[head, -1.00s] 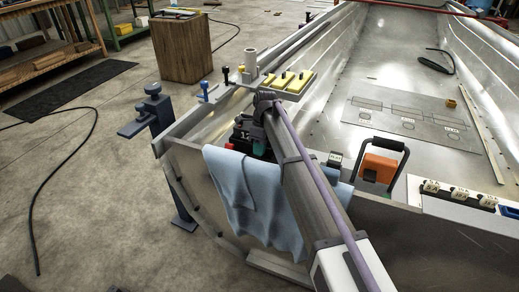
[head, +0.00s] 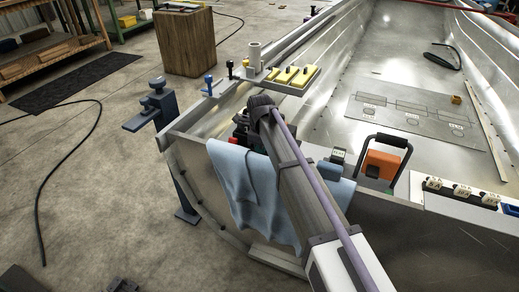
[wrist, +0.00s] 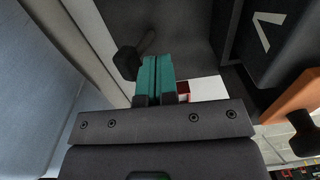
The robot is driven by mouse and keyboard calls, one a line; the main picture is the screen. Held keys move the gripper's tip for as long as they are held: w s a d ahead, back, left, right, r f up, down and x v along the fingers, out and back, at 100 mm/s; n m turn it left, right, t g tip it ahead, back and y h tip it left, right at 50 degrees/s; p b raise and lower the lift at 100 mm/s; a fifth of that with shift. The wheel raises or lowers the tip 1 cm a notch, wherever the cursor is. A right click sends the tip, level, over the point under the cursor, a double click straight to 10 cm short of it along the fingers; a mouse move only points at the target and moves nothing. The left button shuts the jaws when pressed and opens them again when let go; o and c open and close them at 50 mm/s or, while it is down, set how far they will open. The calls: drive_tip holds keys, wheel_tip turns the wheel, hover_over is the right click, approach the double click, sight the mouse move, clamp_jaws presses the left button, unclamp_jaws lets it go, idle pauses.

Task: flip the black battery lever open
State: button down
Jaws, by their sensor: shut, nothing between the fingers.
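In the wrist view my gripper (wrist: 156,62) has its two teal fingers pressed together with nothing between them. A black knob on a dark curved stem (wrist: 127,63), which looks like the black battery lever, is just left of the fingertips. I cannot tell whether they touch. A dark panel (wrist: 180,30) lies beyond the fingertips, and a small red part (wrist: 184,88) on a white surface shows right of the fingers. In the head view my arm hides the gripper and most of the dark and red equipment (head: 239,131) at the hull's near end.
A light blue cloth (head: 250,200) hangs over the hull's near wall, left of my arm. An orange box with a black handle (head: 380,165) stands to its right. Yellow-topped pieces (head: 290,75) and small blue and black levers (head: 209,85) line the left edge. The hull floor is largely clear.

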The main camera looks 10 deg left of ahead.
wheel_tip(320, 180, up, 10)
drive_tip(key=p, duration=1)
